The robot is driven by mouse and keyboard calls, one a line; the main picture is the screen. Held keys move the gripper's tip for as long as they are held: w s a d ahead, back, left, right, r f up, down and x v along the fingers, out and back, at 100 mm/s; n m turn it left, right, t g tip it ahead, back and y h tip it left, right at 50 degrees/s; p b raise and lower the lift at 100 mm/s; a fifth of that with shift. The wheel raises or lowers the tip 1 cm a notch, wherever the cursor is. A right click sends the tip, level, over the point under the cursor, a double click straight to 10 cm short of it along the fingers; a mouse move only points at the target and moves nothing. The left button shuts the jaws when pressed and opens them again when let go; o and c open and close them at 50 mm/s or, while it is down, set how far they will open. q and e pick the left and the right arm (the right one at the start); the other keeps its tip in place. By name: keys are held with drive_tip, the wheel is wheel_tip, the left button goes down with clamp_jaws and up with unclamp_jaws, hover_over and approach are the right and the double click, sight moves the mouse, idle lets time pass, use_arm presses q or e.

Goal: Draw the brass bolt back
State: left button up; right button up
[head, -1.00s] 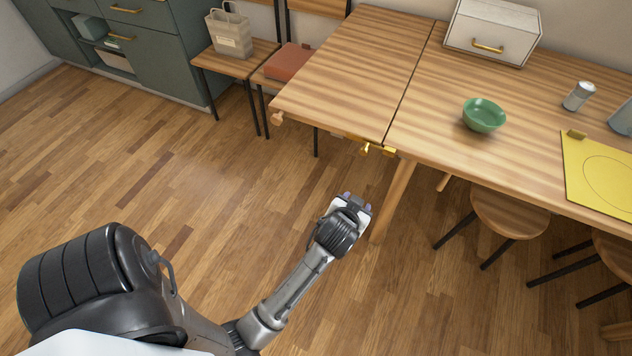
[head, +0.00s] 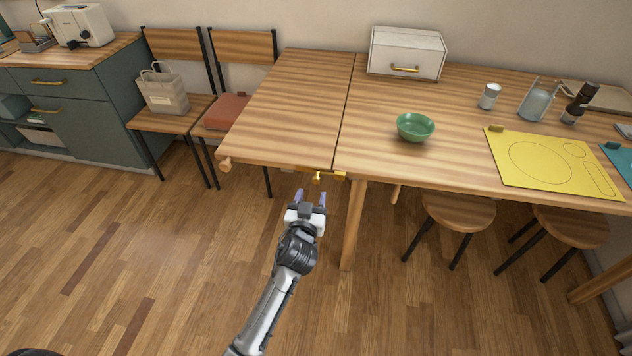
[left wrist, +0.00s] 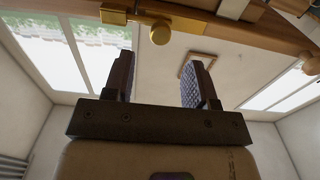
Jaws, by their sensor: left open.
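The brass bolt (head: 318,175) sits on the front edge of the wooden table, at the seam between the table's left leaf and its main top. Its round brass knob (left wrist: 160,33) shows at the top of the left wrist view, beside a brass plate (left wrist: 113,15). My left gripper (head: 312,197) is open and empty, just in front of and below the bolt, not touching it. In the left wrist view its two fingers (left wrist: 159,82) stand apart, with the knob beyond the tips, nearer the left finger. My right gripper is not in view.
A green bowl (head: 415,127), a yellow mat (head: 552,165) and a white drawer box (head: 407,52) are on the table. A wooden table leg (head: 353,225) stands right of my gripper. Stools (head: 458,212) are under the table. The floor at left is open.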

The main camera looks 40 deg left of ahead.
sight(315, 181)
use_arm(q)
drive_tip(key=b+x, duration=0.1)
drive_tip(key=x, duration=0.4)
drive_tip(key=shift+f, duration=0.15)
drive_tip(key=shift+b+x, duration=0.5)
drive_tip(key=shift+x, duration=0.55)
drive_tip(key=c, duration=0.8)
clamp_jaws()
